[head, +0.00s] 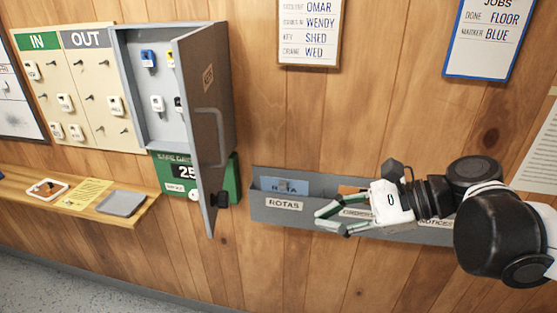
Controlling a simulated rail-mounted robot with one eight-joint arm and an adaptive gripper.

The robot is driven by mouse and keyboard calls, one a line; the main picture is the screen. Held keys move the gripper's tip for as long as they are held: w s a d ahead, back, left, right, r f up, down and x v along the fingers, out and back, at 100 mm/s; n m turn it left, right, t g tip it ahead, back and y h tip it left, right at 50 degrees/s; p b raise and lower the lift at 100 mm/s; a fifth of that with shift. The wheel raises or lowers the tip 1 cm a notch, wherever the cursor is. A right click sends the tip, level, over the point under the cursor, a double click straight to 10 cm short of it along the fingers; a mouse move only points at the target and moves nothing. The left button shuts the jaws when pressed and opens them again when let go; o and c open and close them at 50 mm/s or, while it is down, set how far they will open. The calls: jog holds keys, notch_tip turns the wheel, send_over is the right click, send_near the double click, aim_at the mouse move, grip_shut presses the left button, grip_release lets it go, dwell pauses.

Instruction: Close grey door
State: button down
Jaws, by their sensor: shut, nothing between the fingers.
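The grey door (207,165) belongs to a grey wall cabinet (128,85) and stands open. It swings out from the cabinet's right side towards me, so the inside shows. A bar handle (219,130) is on its right-hand face, and a black knob (222,199) is near its lower end. My gripper (320,219) has a white body and green fingers. It is to the right of the door and apart from it, in front of the grey rack. It is shut and empty.
Key tags (149,58) hang in the cabinet. A grey rack (300,218) marked ROTAS is behind my gripper. A green sign (170,173) is below the cabinet. A wooden shelf (135,215) holds trays at left. Wall space between door and rack is bare.

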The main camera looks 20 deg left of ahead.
jog(key=a+r+m+g+y, duration=0.2)
jog(key=a+r+g+y, duration=0.1)
jog(key=a+r+g, duration=0.15)
jog(key=g+y+p, duration=0.1)
jog(key=g+p, duration=0.1)
jog(key=p, duration=0.1)
send_near(205, 191)
jog(key=x, duration=0.7)
jog(key=shift+a, duration=0.15)
jog(key=shift+s+a, duration=0.1)
jog(key=shift+a, duration=0.1)
